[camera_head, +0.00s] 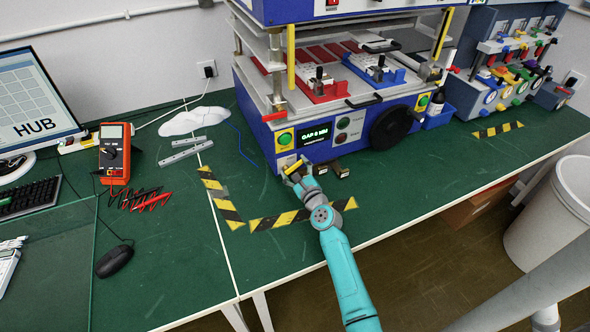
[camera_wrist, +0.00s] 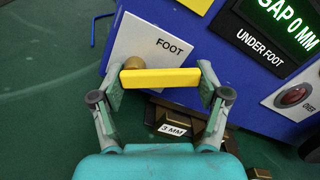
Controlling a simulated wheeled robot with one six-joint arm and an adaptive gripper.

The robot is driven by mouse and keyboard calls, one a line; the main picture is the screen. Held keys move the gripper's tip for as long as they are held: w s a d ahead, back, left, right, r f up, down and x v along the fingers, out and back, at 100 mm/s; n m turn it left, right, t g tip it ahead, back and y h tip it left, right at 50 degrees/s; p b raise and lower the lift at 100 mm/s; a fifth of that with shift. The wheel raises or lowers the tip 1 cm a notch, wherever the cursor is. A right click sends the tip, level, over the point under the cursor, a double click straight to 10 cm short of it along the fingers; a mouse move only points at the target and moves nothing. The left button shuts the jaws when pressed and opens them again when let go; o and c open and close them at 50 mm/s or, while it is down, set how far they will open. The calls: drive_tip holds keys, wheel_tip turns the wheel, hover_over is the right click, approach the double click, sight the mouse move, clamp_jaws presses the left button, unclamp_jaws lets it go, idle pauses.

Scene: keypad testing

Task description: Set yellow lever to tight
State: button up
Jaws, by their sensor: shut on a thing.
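The yellow lever (camera_wrist: 160,78) is a flat bar on a brass pivot, over a white plate marked FOOT (camera_wrist: 150,44) at the lower front of the blue machine. It lies nearly level across the wrist view. My gripper (camera_wrist: 161,80) is shut on the lever, one finger at each end. In the head view my gripper (camera_head: 294,171) reaches the machine's lower left corner, and only a little of the lever shows. The display (camera_wrist: 290,22) reads GAP 0 MM, with UNDER FOOT below it. No mark reading tight can be made out.
Dark blocks with brass-coloured parts, one labelled 3 MM (camera_wrist: 172,129), lie close below my gripper. Yellow-black tape (camera_head: 290,219) marks the green table in front. A red multimeter (camera_head: 115,151) stands left. A black handwheel (camera_head: 391,127) juts from the machine.

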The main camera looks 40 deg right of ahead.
drive_tip(key=n, duration=0.2)
drive_tip(key=r+n, duration=0.1)
drive_tip(key=n, duration=0.3)
drive_tip(key=shift+w+a+r, duration=0.1)
drive_tip(key=shift+a+r, duration=0.05)
drive_tip(key=shift+a, duration=0.25)
drive_tip(key=n, duration=0.4)
drive_tip(key=a+n, duration=0.1)
drive_tip(key=shift+w+r+n, duration=0.2)
drive_tip(key=shift+r+n, duration=0.1)
drive_tip(key=shift+n, duration=0.1)
drive_tip(key=shift+a, duration=0.1)
drive_tip(key=o, duration=1.2)
drive_tip(key=shift+c, duration=0.2)
drive_tip(key=shift+s+f, duration=0.1)
drive_tip(key=shift+s, duration=0.05)
drive_tip(key=shift+s+a, duration=0.1)
drive_tip(key=shift+s, duration=0.25)
drive_tip(key=v, duration=1.1)
drive_tip(key=shift+a, duration=0.1)
